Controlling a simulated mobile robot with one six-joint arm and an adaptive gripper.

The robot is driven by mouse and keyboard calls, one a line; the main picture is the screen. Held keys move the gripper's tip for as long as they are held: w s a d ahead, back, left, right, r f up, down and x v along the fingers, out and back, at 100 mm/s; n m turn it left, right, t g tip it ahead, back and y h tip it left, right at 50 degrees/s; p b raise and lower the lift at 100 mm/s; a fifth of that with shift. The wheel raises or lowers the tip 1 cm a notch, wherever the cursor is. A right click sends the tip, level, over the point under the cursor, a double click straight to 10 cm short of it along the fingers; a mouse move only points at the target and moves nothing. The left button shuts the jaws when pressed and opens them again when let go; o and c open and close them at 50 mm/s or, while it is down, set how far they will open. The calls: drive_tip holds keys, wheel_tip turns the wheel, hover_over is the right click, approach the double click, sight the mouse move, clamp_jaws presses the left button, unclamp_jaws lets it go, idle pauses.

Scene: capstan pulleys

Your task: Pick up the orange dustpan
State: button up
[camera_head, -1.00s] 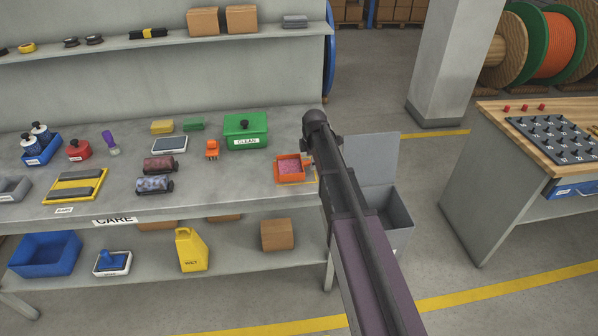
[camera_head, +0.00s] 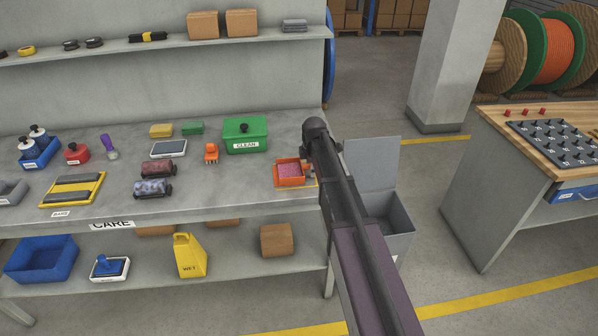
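The orange dustpan (camera_head: 289,182) sits near the right end of the grey bench top, on a yellow-outlined spot. It holds pinkish-purple debris. My arm reaches in from the bottom right, and its dark end stands just right of the dustpan. My gripper's fingers are hidden behind the arm, so I cannot see whether they are open or shut or touch the dustpan. The dustpan's right side is partly hidden by the arm.
A green CLEAN box (camera_head: 245,135) and a small orange brush (camera_head: 211,153) stand left of the dustpan. A grey open-lidded bin (camera_head: 388,215) stands right of the bench (camera_head: 235,201). A shelf (camera_head: 240,40) runs above.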

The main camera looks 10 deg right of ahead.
clamp_jaws()
drive_tip(key=shift+r, duration=0.2)
wheel_tip(320, 180, up, 3)
drive_tip(key=p, duration=0.3)
drive_tip(key=shift+f, duration=0.15)
drive_tip(key=s+d+r+p, duration=0.1)
drive_tip(key=s+r+p, duration=0.1)
drive_tip(key=s, duration=1.4)
drive_tip(key=shift+d, duration=0.25)
